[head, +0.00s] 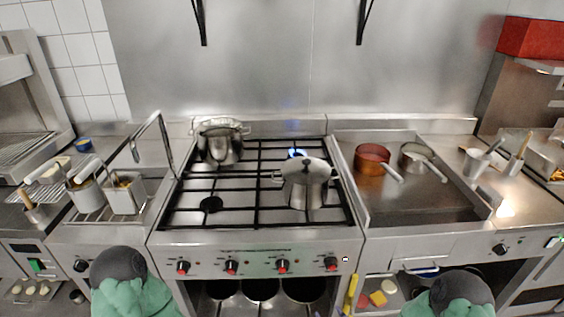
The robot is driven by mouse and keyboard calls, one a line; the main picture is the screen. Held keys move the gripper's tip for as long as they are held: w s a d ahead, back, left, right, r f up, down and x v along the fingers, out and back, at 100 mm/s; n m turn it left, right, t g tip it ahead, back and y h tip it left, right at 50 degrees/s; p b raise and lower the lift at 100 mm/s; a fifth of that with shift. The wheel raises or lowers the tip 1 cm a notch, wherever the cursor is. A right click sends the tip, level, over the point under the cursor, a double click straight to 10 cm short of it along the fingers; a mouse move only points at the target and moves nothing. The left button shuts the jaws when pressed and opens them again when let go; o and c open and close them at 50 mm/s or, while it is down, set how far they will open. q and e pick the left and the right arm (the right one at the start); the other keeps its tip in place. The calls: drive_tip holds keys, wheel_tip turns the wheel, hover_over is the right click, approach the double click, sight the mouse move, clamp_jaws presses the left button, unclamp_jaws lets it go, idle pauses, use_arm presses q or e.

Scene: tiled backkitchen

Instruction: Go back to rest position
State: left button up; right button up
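Neither of my grippers shows in the head view. Only rounded green and dark grey parts, which look like my own arm links, show at the bottom edge, one at left and one at right. They are in front of the cooking line, and I see nothing held. The stove (232,219) is in the middle, with a steel pot (306,182) on its right side and another pot (221,146) at the back left. A blue flame burns behind the right pot.
A copper pan (371,161) and a steel pan (416,157) sit on the flat griddle (425,203) at right. Fryer baskets (124,196) stand at left. Utensil containers (475,162) are at far right. Oven knobs line the stove front.

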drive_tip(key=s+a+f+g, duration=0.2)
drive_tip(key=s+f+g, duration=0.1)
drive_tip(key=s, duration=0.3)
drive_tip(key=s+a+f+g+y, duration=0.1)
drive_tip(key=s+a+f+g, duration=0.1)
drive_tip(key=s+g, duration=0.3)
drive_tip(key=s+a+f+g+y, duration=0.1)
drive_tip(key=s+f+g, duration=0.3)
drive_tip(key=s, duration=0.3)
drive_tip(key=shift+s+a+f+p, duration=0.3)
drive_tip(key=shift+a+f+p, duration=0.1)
